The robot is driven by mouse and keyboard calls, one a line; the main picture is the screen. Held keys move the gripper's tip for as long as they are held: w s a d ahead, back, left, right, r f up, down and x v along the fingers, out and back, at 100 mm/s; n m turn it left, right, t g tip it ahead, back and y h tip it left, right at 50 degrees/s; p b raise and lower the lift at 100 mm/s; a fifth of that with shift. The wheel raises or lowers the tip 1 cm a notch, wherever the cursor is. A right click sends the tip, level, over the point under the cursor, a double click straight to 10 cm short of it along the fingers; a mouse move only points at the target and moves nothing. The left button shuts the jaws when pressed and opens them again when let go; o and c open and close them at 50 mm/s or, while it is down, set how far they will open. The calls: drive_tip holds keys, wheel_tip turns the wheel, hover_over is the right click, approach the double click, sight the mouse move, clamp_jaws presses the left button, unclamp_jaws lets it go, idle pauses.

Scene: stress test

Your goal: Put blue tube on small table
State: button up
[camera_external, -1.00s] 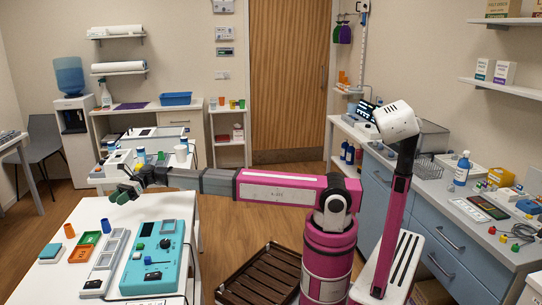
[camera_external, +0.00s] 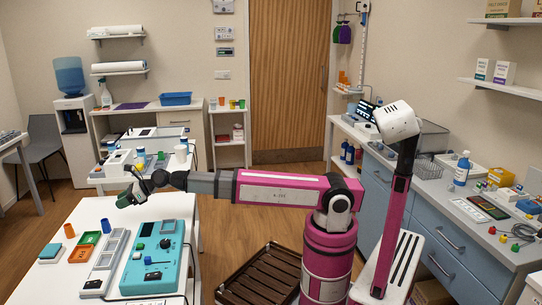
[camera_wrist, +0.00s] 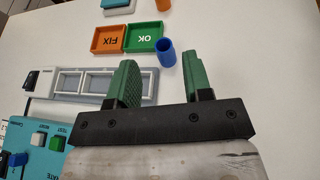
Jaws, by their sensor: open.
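The blue tube (camera_external: 106,225) stands on the white table (camera_external: 190,215) at the front left, beside the green and orange trays. It also shows in the wrist view (camera_wrist: 166,53), just beyond the corner of the green OK tray. My gripper (camera_external: 127,198) is above this table, to the right of the tube. In the wrist view my gripper (camera_wrist: 166,78) has its green fingers wide apart with nothing between them, and the tube shows ahead of the gap. A small white stand (camera_external: 229,144) with cups is by the door; I cannot tell whether it is the small table.
An orange cup (camera_external: 69,230), an orange FIX tray (camera_wrist: 109,39), a green OK tray (camera_wrist: 144,37), a grey compartment rack (camera_external: 104,264) and a teal control box (camera_external: 155,262) share the front table. A second table (camera_external: 115,178) with equipment stands behind it.

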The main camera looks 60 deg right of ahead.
sight(103, 232)
drive_tip(key=shift+w+f, duration=0.1)
drive_tip(key=shift+f, duration=2.3)
drive_tip(key=x, duration=0.5)
drive_tip(key=shift+x, duration=3)
drive_tip(key=shift+a+r, duration=0.1)
drive_tip(key=shift+r, duration=0.05)
drive_tip(key=c, duration=0.7)
drive_tip(key=shift+c, duration=0.2)
drive_tip(key=shift+r, duration=0.1)
